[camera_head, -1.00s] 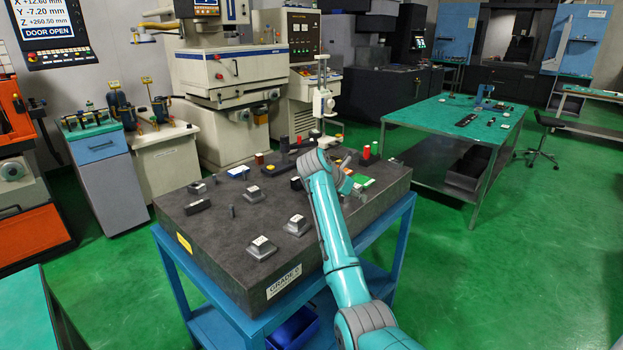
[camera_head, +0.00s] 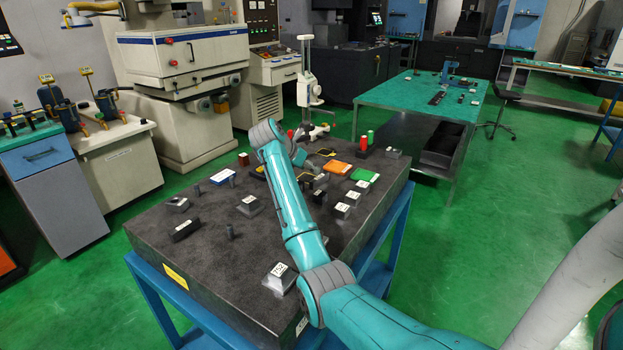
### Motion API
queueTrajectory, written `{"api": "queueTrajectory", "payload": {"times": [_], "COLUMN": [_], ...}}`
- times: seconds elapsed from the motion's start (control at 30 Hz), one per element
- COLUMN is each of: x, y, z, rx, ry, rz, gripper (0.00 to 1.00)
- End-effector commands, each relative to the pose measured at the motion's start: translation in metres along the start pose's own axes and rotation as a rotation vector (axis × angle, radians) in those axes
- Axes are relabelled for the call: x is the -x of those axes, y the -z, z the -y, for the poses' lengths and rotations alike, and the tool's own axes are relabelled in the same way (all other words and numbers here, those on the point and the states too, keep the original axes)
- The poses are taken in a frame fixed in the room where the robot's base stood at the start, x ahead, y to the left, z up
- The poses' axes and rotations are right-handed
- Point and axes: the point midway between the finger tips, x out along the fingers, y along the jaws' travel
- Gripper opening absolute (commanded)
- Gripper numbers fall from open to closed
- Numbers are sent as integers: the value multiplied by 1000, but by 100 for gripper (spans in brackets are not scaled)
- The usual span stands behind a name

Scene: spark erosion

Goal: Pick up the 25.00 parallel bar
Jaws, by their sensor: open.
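I cannot single out the 25.00 parallel bar, as the labels are too small to read. A dark bar (camera_head: 185,230) with a small pale label lies at the left of the dark granite plate (camera_head: 205,268). Grey blocks with white labels stand at the left (camera_head: 250,205), at the front (camera_head: 280,277) and in a group at the right (camera_head: 341,210). Small dark pieces (camera_head: 319,184) lie just right of my forearm. My arm reaches over the middle of the plate, with its grey wrist toward the back.
A height gauge (camera_head: 308,85) stands at the plate's back edge. Red and green cylinders (camera_head: 370,138), an orange pad (camera_head: 336,167) and a green pad (camera_head: 364,175) are at the back right. Short upright pins stand at the left. The front left of the plate is clear.

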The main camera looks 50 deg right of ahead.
Motion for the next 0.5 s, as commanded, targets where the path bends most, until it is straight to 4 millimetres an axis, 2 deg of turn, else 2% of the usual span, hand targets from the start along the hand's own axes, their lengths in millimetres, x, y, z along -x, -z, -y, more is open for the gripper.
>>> {"api": "queueTrajectory", "payload": {"times": [0.23,0.5], "x": [-37,-55], "y": [0,1], "z": [0,-1], "rx": [1,0], "ry": [2,2], "rz": [-1,-1], "gripper": [48,48]}}
